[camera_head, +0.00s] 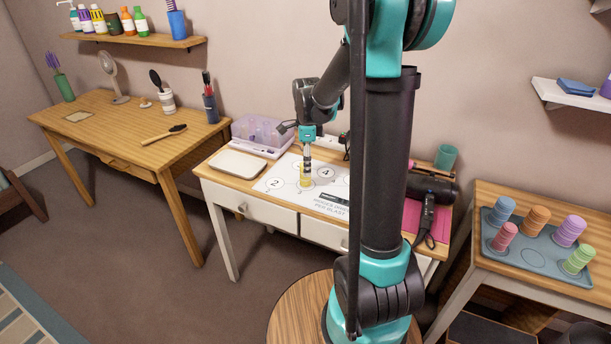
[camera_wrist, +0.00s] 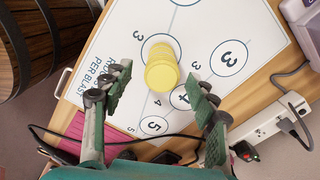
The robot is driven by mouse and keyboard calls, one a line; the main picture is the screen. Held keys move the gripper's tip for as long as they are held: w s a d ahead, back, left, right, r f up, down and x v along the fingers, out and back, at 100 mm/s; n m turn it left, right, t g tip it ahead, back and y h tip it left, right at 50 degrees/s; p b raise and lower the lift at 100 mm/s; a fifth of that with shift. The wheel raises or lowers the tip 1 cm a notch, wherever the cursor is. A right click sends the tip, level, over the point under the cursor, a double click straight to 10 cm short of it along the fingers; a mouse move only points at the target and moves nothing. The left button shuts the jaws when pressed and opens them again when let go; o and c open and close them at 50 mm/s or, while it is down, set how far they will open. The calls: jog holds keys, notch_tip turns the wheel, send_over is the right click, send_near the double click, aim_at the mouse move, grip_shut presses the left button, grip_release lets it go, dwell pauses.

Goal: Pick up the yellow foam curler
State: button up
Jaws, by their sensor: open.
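The yellow foam curler (camera_head: 306,181) stands on the white numbered mat (camera_head: 268,183) on the middle table. It also shows in the wrist view (camera_wrist: 162,70), ahead of my fingers and near the numbered circles. My gripper (camera_head: 307,157) hangs pointing down just above the curler in the head view. In the wrist view my gripper (camera_wrist: 162,88) has its two fingers spread wide, with nothing between the pads. The exact gap between the fingertips and the curler is hard to tell.
A white tray (camera_head: 237,164) and a clear purple-tinted box (camera_head: 262,131) lie left of the mat. A power strip (camera_wrist: 268,122) and cables lie by the mat's edge. A dark hair tool (camera_head: 428,220) lies right. More coloured curlers stand on a blue tray (camera_head: 532,257).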

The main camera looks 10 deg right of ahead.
jog(key=shift+w+a+f, duration=0.1)
jog(key=shift+f, duration=1.05)
jog(key=shift+a+f, duration=0.1)
jog(key=shift+f, duration=1.05)
jog(key=c, duration=1.2)
